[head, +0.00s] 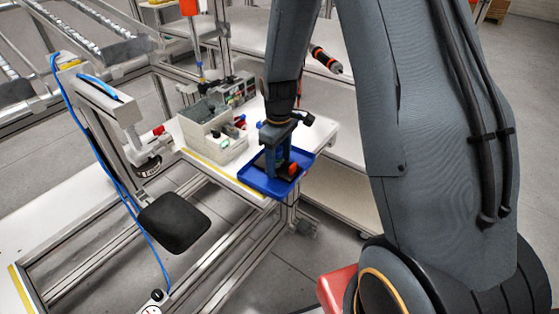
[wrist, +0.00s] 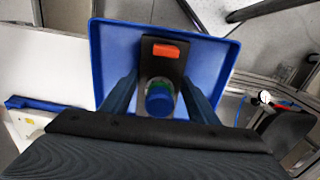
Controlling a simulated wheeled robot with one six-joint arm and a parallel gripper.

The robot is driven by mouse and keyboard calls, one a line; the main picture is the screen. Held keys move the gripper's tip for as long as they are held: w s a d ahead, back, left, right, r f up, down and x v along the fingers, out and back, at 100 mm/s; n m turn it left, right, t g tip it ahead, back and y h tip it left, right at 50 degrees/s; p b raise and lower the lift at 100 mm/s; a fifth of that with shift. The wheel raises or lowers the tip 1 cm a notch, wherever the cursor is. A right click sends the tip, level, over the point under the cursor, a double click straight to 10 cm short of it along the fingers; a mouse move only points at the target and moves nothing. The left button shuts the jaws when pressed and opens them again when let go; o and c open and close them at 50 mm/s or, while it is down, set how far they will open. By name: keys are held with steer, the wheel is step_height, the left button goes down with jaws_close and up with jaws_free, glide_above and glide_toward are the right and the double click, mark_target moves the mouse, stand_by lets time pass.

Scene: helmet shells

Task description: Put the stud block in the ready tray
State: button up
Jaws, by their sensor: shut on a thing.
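The blue tray (head: 255,181) lies on the near right corner of the white bench. It also fills much of the wrist view (wrist: 113,58). The stud block (wrist: 165,68) appears as a dark flat plate with an orange piece at its far end and a round blue-and-green post between my fingers. Its orange part shows in the head view (head: 293,169). My gripper (head: 279,160) points down over the tray and is shut on the stud block. The block is within the tray's outline; I cannot tell if it touches the floor. My fingers hide part of it.
A light grey bin (head: 215,138) with small coloured parts stands left of the tray. A grey device (head: 232,90) sits behind it. A black pad (head: 174,222) juts out in front of the bench. An orange-and-black tool (head: 325,59) hangs behind my arm.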

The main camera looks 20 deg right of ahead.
steer(key=o, duration=1.7)
steer(key=shift+f, duration=0.1)
steer(key=shift+o, duration=0.2)
step_height(320, 180, up, 12)
steer(key=b, duration=0.2)
steer(key=shift+f+b, duration=0.1)
steer(key=shift+b, duration=0.3)
steer(key=shift+s, duration=0.25)
steer(key=s+f+m+t, duration=0.1)
steer(key=s+m, duration=0.6)
steer(key=s, duration=0.9)
steer(key=shift+s+a+f+m, duration=0.15)
steer(key=shift+f+m, duration=0.25)
steer(key=shift+f, duration=0.05)
